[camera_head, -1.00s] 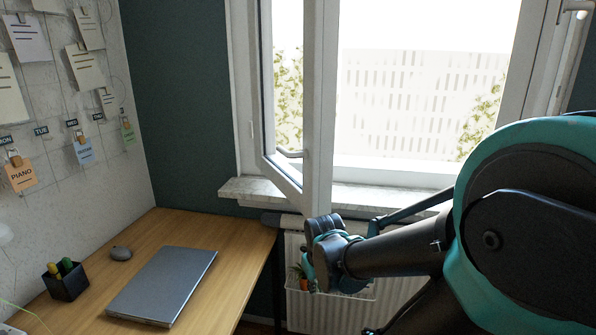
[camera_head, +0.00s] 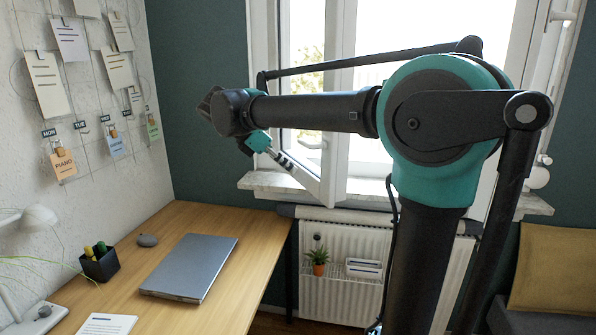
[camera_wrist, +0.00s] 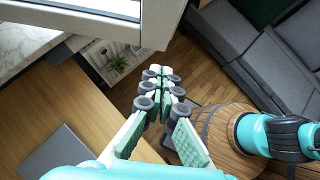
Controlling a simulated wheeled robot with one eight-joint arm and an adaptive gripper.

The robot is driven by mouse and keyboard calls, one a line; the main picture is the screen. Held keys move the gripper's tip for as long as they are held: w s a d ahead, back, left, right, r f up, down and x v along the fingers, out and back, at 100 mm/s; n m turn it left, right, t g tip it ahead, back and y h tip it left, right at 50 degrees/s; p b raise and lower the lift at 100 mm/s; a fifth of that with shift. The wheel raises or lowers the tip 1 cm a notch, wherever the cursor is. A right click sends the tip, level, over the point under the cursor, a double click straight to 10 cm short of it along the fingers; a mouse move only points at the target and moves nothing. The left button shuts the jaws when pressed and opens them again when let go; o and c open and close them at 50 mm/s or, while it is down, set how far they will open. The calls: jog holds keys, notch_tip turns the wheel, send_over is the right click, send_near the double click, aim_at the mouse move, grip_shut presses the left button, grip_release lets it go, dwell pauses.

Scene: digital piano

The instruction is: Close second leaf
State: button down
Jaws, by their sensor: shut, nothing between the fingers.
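The window has white-framed leaves. One leaf (camera_head: 335,120) stands swung into the room, its lower corner over the sill and its handle (camera_head: 316,145) on the inner side. Another white leaf frame (camera_head: 546,70) with a handle shows at the right, partly behind my arm. My gripper (camera_head: 312,176) hangs below the wrist, slanting down to the right, in front of the first leaf in the head view; I cannot tell whether it touches. In the wrist view my gripper (camera_wrist: 160,74) is shut and empty, with a white window frame (camera_wrist: 85,10) crossing the upper left.
A wooden desk (camera_head: 225,300) with a closed laptop (camera_head: 190,266) and pen cup (camera_head: 100,264) stands at left. A radiator (camera_head: 330,290) with a small potted plant (camera_head: 318,262) is under the marble sill (camera_head: 270,181). A barrel (camera_wrist: 210,130) and grey sofa (camera_wrist: 235,45) show in the wrist view.

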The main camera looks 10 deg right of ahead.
aim_at(327, 185)
jog(key=shift+w+d+r+x, duration=0.1)
jog(key=shift+d+r+x, duration=0.25)
jog(key=shift+x, duration=1.5)
jog(key=shift+w+d+r+x, duration=0.15)
jog(key=shift+d+r+x, duration=0.15)
jog(key=shift+x, duration=1.55)
jog(key=shift+w+d+r+x, duration=0.1)
jog(key=shift+d+r+x, duration=0.2)
jog(key=shift+x, duration=1.55)
